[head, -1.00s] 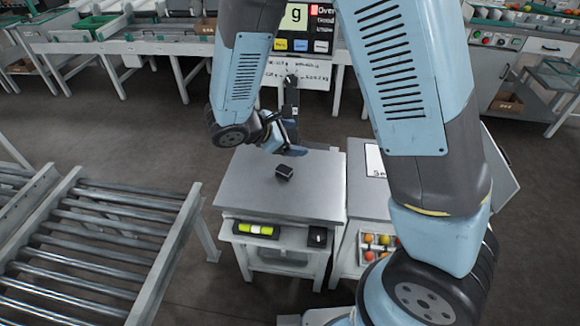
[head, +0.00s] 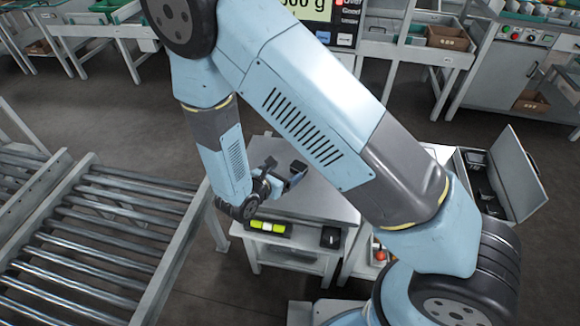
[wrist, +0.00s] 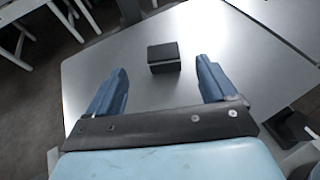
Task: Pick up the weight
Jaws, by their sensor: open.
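The weight is a small dark block (wrist: 164,57) on the grey top plate (wrist: 225,60) of a bench. In the wrist view it lies ahead of my gripper (wrist: 161,72), roughly between the lines of the two blue fingers and just beyond their tips. The fingers are spread wide, with clear gaps on both sides, and nothing is held. In the head view my gripper (head: 282,174) is low over the plate, pointing right. Dark shapes there crowd together, so I cannot clearly separate the weight from the fingers.
A roller conveyor (head: 100,245) stands at the left. A yellow-green indicator (head: 267,226) and a dark box (head: 331,237) sit at the bench's front. An open case (head: 500,178) is at the right. A display (head: 315,12) stands behind the bench.

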